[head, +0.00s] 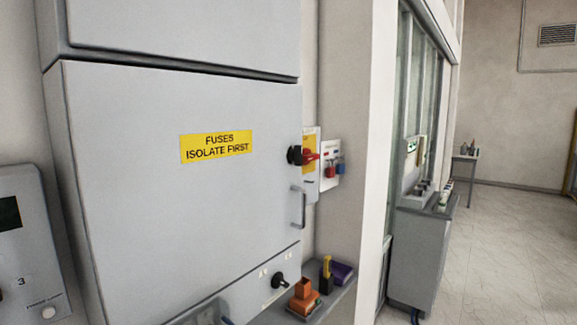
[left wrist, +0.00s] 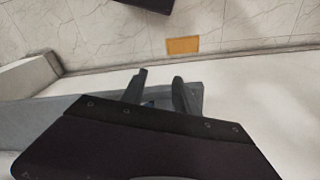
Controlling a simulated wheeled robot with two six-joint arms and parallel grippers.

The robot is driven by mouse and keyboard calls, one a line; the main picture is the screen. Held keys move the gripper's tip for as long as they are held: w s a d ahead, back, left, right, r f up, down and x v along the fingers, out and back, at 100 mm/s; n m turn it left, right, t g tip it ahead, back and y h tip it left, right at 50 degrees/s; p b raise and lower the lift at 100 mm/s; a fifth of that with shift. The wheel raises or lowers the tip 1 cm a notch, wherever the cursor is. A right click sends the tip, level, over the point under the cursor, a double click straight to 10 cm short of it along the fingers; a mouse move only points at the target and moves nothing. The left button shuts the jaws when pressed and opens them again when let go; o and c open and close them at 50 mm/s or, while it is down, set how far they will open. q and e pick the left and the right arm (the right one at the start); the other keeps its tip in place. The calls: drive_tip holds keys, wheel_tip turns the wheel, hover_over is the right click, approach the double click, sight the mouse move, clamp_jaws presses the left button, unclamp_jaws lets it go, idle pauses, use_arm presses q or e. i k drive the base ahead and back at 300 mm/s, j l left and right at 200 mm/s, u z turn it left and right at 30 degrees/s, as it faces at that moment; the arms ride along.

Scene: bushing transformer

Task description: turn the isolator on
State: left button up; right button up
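The isolator (head: 311,158) is at the right edge of a grey cabinet (head: 170,200) in the head view. It has a red handle on a yellow and grey plate. The handle looks roughly sideways on, but its exact setting is too small to read. A black knob (head: 294,155) sits just left of it. My left gripper (left wrist: 160,77) shows in the left wrist view, its two dark fingers apart and nothing held between them. It points over a grey surface and pale floor. The isolator is not in that view. My right gripper is in neither view.
A yellow label (head: 216,146) reads FUSES ISOLATE FIRST. A grey door handle (head: 298,207) sits below the isolator. A board with red and blue padlocks (head: 331,166) is right beside it. A shelf (head: 338,296) below holds orange and purple items. Open floor (head: 500,250) lies at right.

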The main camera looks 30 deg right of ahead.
sight(308, 157)
drive_tip(key=i+l, duration=0.1)
drive_tip(key=l, duration=0.5)
drive_tip(key=i+l, duration=0.1)
drive_tip(key=l, duration=0.45)
drive_tip(key=i+l+u, duration=0.1)
drive_tip(key=l, duration=0.5)
drive_tip(key=i+l, duration=0.1)
drive_tip(key=l, duration=0.5)
drive_tip(key=i+l, duration=0.1)
drive_tip(key=l, duration=0.5)
